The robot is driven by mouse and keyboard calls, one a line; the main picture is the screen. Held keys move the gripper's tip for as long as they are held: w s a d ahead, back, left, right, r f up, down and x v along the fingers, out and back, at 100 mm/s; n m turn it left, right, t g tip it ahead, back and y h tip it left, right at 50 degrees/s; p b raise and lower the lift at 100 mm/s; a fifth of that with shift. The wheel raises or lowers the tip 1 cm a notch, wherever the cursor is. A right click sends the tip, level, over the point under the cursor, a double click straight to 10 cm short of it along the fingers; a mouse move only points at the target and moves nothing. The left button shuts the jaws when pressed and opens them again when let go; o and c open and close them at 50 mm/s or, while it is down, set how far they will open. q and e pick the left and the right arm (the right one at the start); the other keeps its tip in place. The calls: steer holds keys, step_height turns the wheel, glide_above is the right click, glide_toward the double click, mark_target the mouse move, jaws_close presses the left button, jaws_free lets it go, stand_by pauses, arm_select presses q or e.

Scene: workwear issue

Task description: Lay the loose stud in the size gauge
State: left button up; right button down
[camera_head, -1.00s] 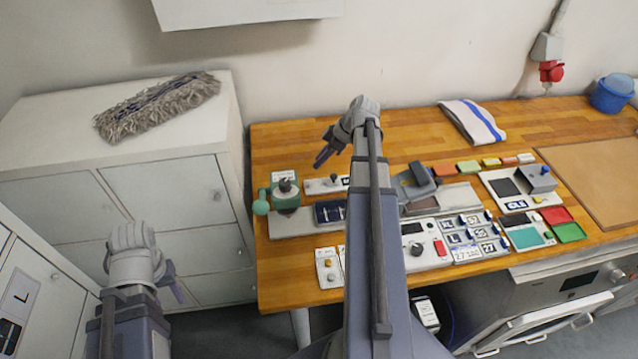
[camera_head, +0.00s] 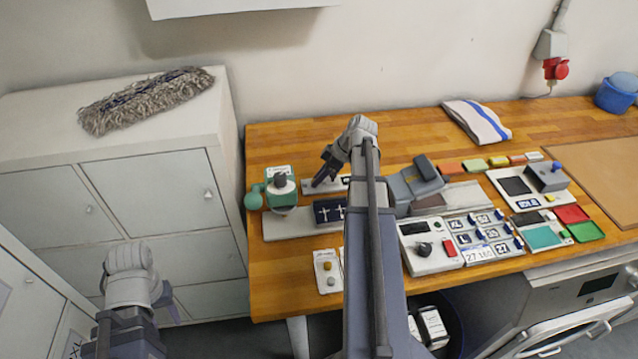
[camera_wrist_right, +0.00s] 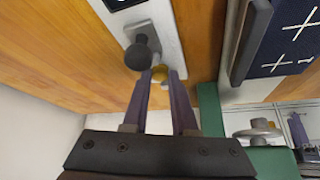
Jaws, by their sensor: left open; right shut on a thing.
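In the right wrist view a small brass-yellow piece, seemingly the loose stud (camera_wrist_right: 160,74), sits between the fingertips of my right gripper (camera_wrist_right: 162,80). That gripper is shut on it, beside a black ball knob (camera_wrist_right: 140,56) on a pale strip (camera_wrist_right: 168,38), which may be the size gauge. I cannot tell whether the stud touches the strip. In the head view my right gripper (camera_head: 322,178) points down over the left part of this strip (camera_head: 308,187) and hides the knob. My left gripper (camera_head: 166,296) is open and empty, low at the left, away from the bench.
A green press (camera_head: 281,190) stands left of the strip. A navy board with white crosses (camera_head: 329,211) lies in front. A small plate with a brass and a grey knob (camera_head: 328,271) lies nearer the front edge. The wooden bench behind the strip (camera_head: 285,145) is clear.

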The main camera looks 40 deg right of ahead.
steer(key=shift+f, duration=0.15)
steer(key=c, duration=0.7)
jaws_free()
steer(key=shift+s+r+p, duration=0.1)
steer(key=shift+r+p, duration=0.3)
steer(key=shift+r, duration=0.1)
steer(key=p+v, duration=1)
steer(key=v, duration=0.1)
steer(key=shift+r, duration=0.2)
